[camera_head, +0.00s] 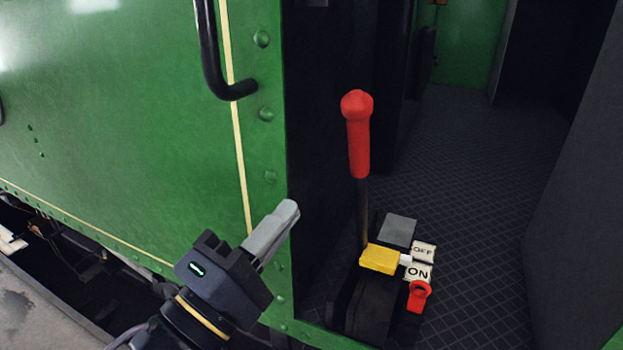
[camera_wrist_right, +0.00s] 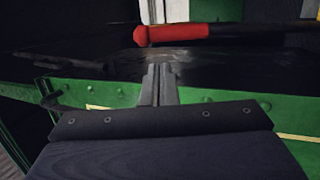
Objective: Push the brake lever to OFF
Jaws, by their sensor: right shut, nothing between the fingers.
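The brake lever (camera_head: 358,135) has a red handle on a thin dark shaft and stands nearly upright in the cab doorway. Its foot meets a yellow block (camera_head: 380,260) with a white tip that lies near the border between the OFF plate (camera_head: 423,251) and the ON plate (camera_head: 418,272). My right gripper (camera_head: 290,211) is shut and empty, left of and lower than the red handle, apart from it. In the right wrist view the red handle (camera_wrist_right: 172,34) lies beyond the shut fingertips (camera_wrist_right: 159,70). My left gripper is not in view.
A green riveted side panel (camera_head: 130,120) fills the left, with a black grab rail (camera_head: 212,60). The dark patterned cab floor (camera_head: 470,150) is clear behind the lever. A dark wall (camera_head: 580,200) stands right.

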